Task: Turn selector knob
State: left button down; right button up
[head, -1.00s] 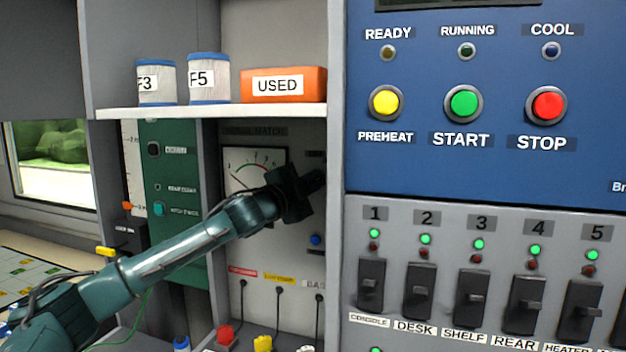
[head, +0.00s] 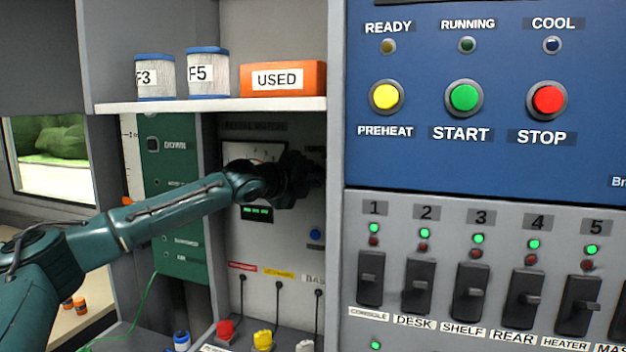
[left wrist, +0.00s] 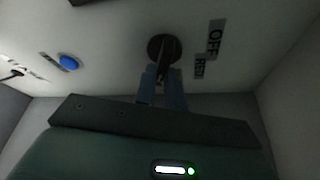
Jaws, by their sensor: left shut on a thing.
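The dark selector knob (left wrist: 163,48) sits on the pale panel in the left wrist view, beside labels that read OFF and RED. My left gripper (left wrist: 162,78) has its two bluish fingers closed on the knob's grip bar. In the head view my left gripper (head: 298,178) is inside the recess below the shelf, up against the panel, and it hides the knob there. My right gripper is in neither view.
A blue button (left wrist: 68,62) is left of the knob in the left wrist view. The shelf (head: 215,106) with two filter cans and an orange USED box (head: 283,79) is above my arm. A grey divider (head: 336,230) stands close to the right. Coloured plugs (head: 262,341) are below.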

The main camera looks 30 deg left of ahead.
pick_arm(q)
jog(key=shift+f+m, duration=0.1)
jog(key=shift+m, duration=0.4)
jog(key=c, duration=1.5)
grip_release()
jog(key=shift+s, duration=0.1)
jog(key=v, duration=0.4)
jog(key=b+v, duration=0.1)
jog(key=v, duration=0.3)
jog(key=b+v, duration=0.1)
jog(key=v, duration=0.4)
jog(key=shift+d+r, duration=0.1)
jog(key=shift+r, duration=0.2)
